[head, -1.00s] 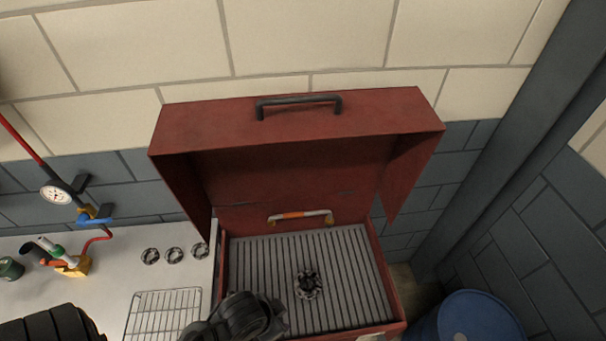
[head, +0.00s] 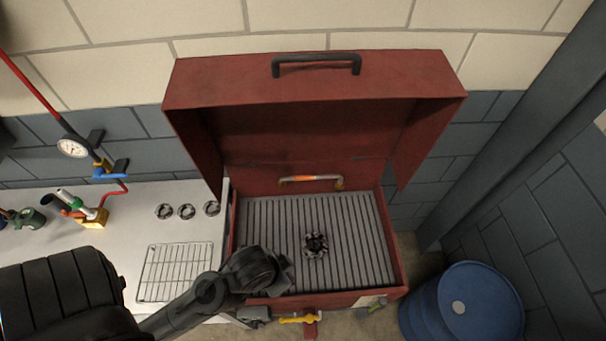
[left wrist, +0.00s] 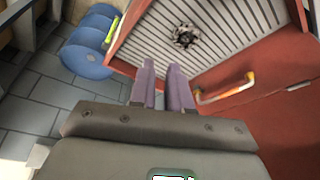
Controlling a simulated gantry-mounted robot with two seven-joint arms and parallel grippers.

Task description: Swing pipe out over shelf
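A short bent pipe (head: 322,179) with an orange band and brass-coloured ends lies along the back wall of the open red casing (head: 395,265). It also shows in the left wrist view (left wrist: 238,89), right of my fingertips and apart from them. The white shelf (head: 150,215) is left of the casing. My left gripper's two purple fingers (left wrist: 162,68) have a narrow empty gap between them. In the head view my left arm reaches over the casing's front left corner, and its fingertips are hard to make out. My right gripper is not in view.
A dark star-shaped knob (head: 315,245) sits on the casing's slatted floor. A wire rack (head: 175,270), several round knobs and a yellow fitting (head: 93,218) are on the shelf. A blue barrel (head: 462,305) stands at the right. The raised lid (head: 315,85) overhangs the back.

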